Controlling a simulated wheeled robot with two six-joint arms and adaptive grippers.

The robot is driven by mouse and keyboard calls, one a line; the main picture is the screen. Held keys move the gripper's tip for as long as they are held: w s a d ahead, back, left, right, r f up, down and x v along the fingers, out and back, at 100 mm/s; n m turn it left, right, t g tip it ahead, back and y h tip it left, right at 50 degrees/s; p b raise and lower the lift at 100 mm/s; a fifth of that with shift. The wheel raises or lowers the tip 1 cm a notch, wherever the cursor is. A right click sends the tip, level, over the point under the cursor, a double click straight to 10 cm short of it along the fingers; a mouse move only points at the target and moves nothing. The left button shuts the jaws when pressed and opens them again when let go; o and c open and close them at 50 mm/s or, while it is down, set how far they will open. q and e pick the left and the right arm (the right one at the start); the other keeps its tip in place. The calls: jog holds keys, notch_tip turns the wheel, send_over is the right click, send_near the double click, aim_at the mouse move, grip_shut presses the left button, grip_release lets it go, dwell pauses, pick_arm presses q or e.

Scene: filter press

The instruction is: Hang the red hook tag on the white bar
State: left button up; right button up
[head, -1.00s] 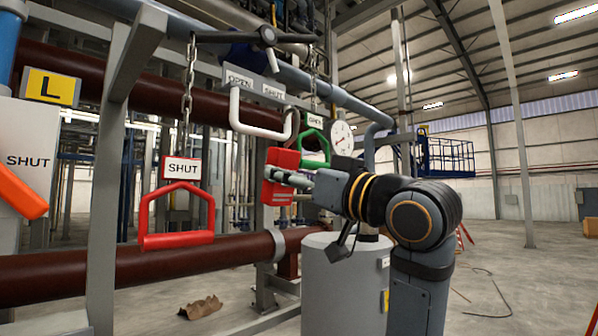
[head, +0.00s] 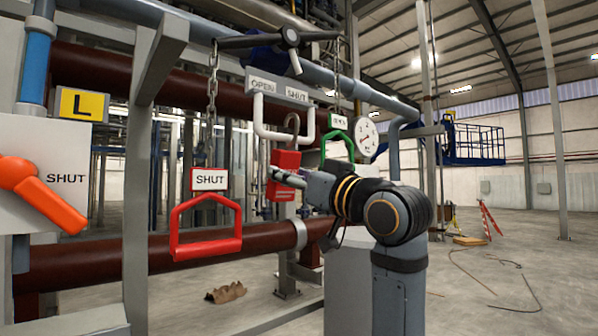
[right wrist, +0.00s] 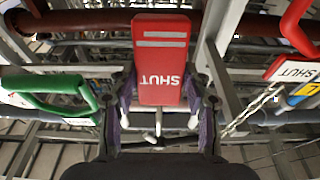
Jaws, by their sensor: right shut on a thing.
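The red hook tag (head: 286,162) is upright, with its grey hook (head: 293,120) rising from its top. My right gripper (head: 276,179) is shut on the tag from the right side. In the right wrist view the red tag (right wrist: 162,60) with SHUT lettering sits between the fingers (right wrist: 160,112). The white bar (head: 272,135) is a U-shaped handle below the OPEN and SHUT plates. In the head view the hook overlaps the bar's right half. I cannot tell whether it is around the bar or just in front of it. My left gripper is not in view.
A red triangular handle (head: 206,246) hangs on a chain to the left, below a SHUT plate (head: 210,179). A green handle (head: 338,140) and a gauge (head: 366,136) are to the right. An orange lever (head: 45,200) stands at far left. Dark red pipes run behind.

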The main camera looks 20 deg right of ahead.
aim_at(286, 190)
jog(key=shift+w+a+f, duration=0.3)
jog(key=shift+w+f, duration=0.2)
jog(key=shift+w, duration=0.25)
jog(key=shift+w+f+b, duration=0.2)
jog(key=shift+f+b, duration=0.5)
jog(key=shift+f, duration=0.15)
jog(key=o, duration=1.3)
jog(key=shift+s, duration=0.1)
